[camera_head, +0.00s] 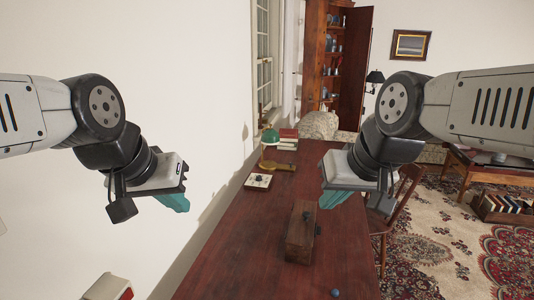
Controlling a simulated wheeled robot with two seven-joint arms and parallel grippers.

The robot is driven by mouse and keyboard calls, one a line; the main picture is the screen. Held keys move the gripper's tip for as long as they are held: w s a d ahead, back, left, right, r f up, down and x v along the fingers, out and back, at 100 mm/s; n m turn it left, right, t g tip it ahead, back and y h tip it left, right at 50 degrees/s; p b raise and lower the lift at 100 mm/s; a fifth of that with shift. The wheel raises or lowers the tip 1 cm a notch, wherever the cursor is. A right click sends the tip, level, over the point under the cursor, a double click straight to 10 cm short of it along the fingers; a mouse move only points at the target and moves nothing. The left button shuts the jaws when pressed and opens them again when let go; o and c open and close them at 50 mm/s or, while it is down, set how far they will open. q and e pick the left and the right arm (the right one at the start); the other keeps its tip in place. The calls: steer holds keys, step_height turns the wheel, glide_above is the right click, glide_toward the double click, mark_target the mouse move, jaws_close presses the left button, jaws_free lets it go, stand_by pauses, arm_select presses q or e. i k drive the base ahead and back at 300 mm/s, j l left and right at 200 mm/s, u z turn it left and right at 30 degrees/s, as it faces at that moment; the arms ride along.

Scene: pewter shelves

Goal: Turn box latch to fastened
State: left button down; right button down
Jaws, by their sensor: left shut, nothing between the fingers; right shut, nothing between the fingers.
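A long brown wooden box (300,240) stands on the dark red wooden table (232,240). A small dark knob-like part shows on its top and another at its right side. I cannot tell which is the latch or how it is turned. My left gripper (174,203) has teal fingers, shut and empty, above and left of the table. My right gripper (334,199) is shut and empty, its teal fingers in the air, appearing just above and right of the box in the picture. Neither gripper appears to touch the box.
A pale square panel with a dark knob (258,182) and a green lamp (269,137) on a brass base are farther back on the table. A dark blue ball (335,293) is at the front. A chair (402,190) stands right of the table; a white wall is left.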

mark_target(318, 229)
steer(key=k+l, duration=0.15)
steer(key=l, duration=0.2)
steer(key=k+l, duration=0.2)
steer(key=l, duration=0.2)
steer(key=k+l, duration=0.15)
steer(key=l, duration=0.2)
steer(key=l+u, duration=0.3)
steer(key=l, duration=0.9)
steer(key=i+l+u, duration=0.15)
steer(key=l, duration=0.2)
steer(key=i+l+u, duration=0.15)
steer(key=l, duration=0.15)
steer(key=i+l+u, duration=0.1)
steer(key=l, duration=0.25)
steer(key=i+l+u, duration=0.25)
steer(key=i+l, duration=0.15)
steer(key=i+j, duration=0.05)
steer(key=i, duration=0.05)
